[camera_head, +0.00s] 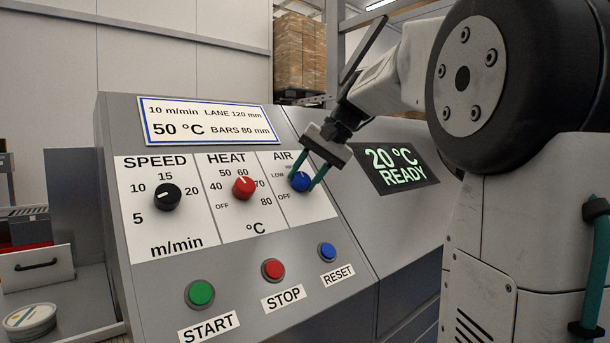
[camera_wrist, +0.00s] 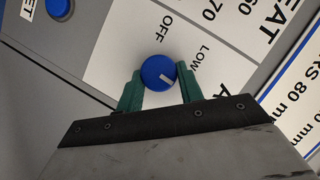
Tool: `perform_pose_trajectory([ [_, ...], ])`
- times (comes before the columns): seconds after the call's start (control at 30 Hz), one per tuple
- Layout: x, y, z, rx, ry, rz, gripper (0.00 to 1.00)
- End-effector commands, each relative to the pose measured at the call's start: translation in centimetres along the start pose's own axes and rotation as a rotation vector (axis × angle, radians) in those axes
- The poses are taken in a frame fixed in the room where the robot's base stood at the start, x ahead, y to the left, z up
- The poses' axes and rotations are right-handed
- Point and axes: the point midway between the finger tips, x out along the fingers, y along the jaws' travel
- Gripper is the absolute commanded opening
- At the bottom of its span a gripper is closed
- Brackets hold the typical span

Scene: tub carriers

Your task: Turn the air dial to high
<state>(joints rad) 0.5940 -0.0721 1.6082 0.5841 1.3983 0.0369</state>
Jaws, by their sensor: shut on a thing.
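The air dial (camera_head: 300,182) is a blue knob on the white AIR panel, right of the red heat dial (camera_head: 243,187). My gripper (camera_head: 305,180) is shut on the air dial, a green finger on either side. In the wrist view the air dial (camera_wrist: 157,71) sits between the fingertips of my gripper (camera_wrist: 159,84). Its white mark points to the lower right there, turned past the LOW label and away from OFF. The high label is mostly hidden by a finger, so I cannot tell if the mark lines up with it exactly.
The black speed dial (camera_head: 167,196) is at the left. Below are the green start (camera_head: 200,292), red stop (camera_head: 273,269) and blue reset (camera_head: 327,252) buttons. A display (camera_head: 396,168) reads 20 °C READY. A sign (camera_head: 208,120) above the dials reads 10 m/min, 50 °C.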

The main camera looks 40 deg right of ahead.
Motion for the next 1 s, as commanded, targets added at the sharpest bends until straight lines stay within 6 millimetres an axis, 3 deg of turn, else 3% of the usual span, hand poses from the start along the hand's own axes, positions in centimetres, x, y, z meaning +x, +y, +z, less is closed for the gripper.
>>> perform_pose_trajectory([
  [0.3, -0.04, 0.12, 0.01, 0.099, 0.001, -0.047, 0.14],
  [0.8, -0.03, 0.1, 0.02, 0.116, 0.001, -0.055, 0.14],
  [0.83, -0.03, 0.1, 0.02, 0.116, 0.001, -0.055, 0.4],
  [0.9, -0.02, 0.1, 0.02, 0.115, 0.001, -0.055, 0.59],
  [1.0, -0.01, 0.1, 0.02, 0.115, 0.001, -0.055, 0.59],
])
